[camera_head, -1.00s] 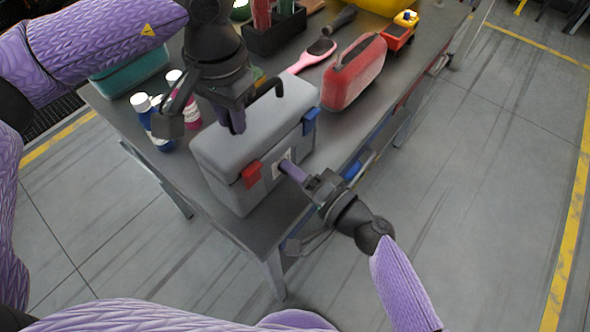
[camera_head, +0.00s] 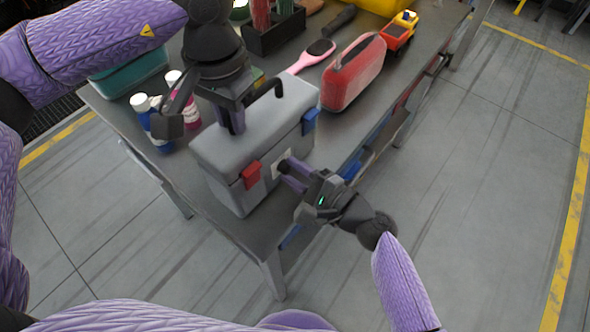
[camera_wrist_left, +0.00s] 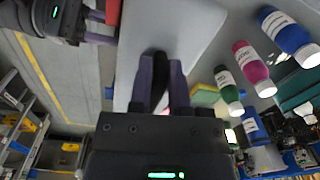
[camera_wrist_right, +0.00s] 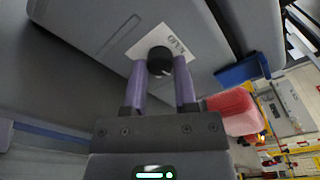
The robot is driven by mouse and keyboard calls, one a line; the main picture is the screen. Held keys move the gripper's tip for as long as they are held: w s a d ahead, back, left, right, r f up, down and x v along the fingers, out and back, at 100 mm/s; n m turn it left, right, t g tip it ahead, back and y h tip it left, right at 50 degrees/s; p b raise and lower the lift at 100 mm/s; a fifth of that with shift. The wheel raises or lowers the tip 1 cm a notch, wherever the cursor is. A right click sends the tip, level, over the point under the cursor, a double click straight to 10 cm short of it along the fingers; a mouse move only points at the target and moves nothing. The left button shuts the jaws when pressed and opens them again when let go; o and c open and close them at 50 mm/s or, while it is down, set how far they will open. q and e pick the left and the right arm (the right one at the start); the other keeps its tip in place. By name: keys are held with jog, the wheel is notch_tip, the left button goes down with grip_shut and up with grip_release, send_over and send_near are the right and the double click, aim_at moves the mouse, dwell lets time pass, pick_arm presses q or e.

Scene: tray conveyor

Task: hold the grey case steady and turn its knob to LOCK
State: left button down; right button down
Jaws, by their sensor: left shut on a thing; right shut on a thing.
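The grey case (camera_head: 222,151) stands on the table near its front corner, with a red latch (camera_head: 251,174) and a blue latch (camera_head: 309,121). My left gripper (camera_wrist_left: 160,90) is shut on the black handle (camera_wrist_left: 160,64) on top of the case. A black round knob (camera_wrist_right: 160,61) sits on a white label (camera_wrist_right: 172,42) on the case's front face. My right gripper (camera_wrist_right: 160,80) is shut on the knob, one finger on each side. The label's lettering is partly hidden, and the word the knob points to cannot be read.
White-capped bottles (camera_head: 163,125) stand left of the case. A red case (camera_head: 352,72), a pink brush (camera_head: 311,56) and a toy truck (camera_head: 399,32) lie to its right and behind. The floor right of the table is clear.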

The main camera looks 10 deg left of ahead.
jog(key=shift+f+m, duration=0.1)
jog(key=shift+m, duration=0.9)
jog(key=shift+c, duration=2)
grip_release()
jog(key=v, duration=1.2)
jog(key=shift+d, duration=0.1)
